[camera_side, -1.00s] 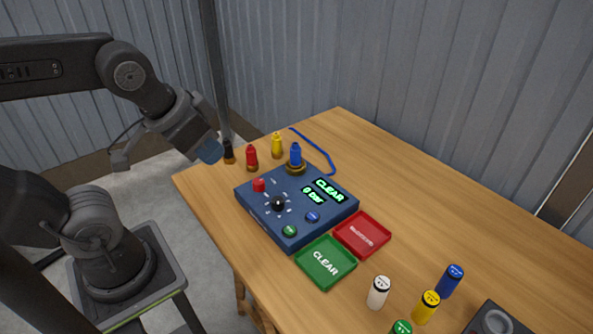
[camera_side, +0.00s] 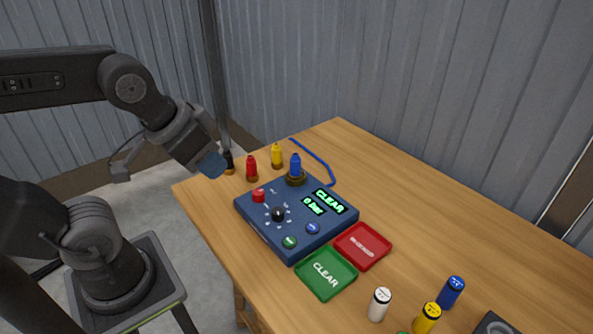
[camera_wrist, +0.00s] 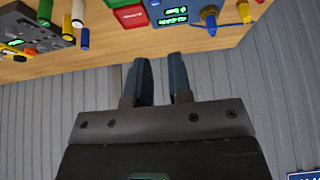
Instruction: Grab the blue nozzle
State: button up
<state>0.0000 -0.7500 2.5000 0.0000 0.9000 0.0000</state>
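The blue nozzle (camera_side: 295,166) stands upright in a dark round seat at the back corner of the blue control box (camera_side: 245,213). In the wrist view the blue nozzle (camera_wrist: 209,16) shows at the top, right of centre. My gripper (camera_side: 212,165) is left of the box in the side view, apart from the nozzle, and points down and to the right. In the wrist view my gripper (camera_wrist: 161,70) has its two fingers apart with nothing between them. One finger hides part of the other in the side view.
Red (camera_side: 251,168), yellow (camera_side: 277,155) and black (camera_side: 228,163) nozzles stand beside the blue one. A blue hose (camera_side: 317,158) lies behind it. Green (camera_side: 325,294) and red (camera_side: 363,265) trays lie in front of the box. Several coloured cylinders stand at right.

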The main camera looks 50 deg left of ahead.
jog(key=o, duration=0.8)
jog(key=n+g+y, duration=0.2)
jog(key=n+y, duration=0.1)
jog(key=n, duration=0.4)
send_over(296, 162)
jog(key=s+d, duration=0.1)
jog(key=s, duration=0.2)
notch_tip(296, 162, down, 9)
jog(key=x, duration=0.8)
jog(key=shift+w+d+f, duration=0.15)
jog(key=shift+d+f, duration=0.05)
jog(key=shift+x, duration=2.95)
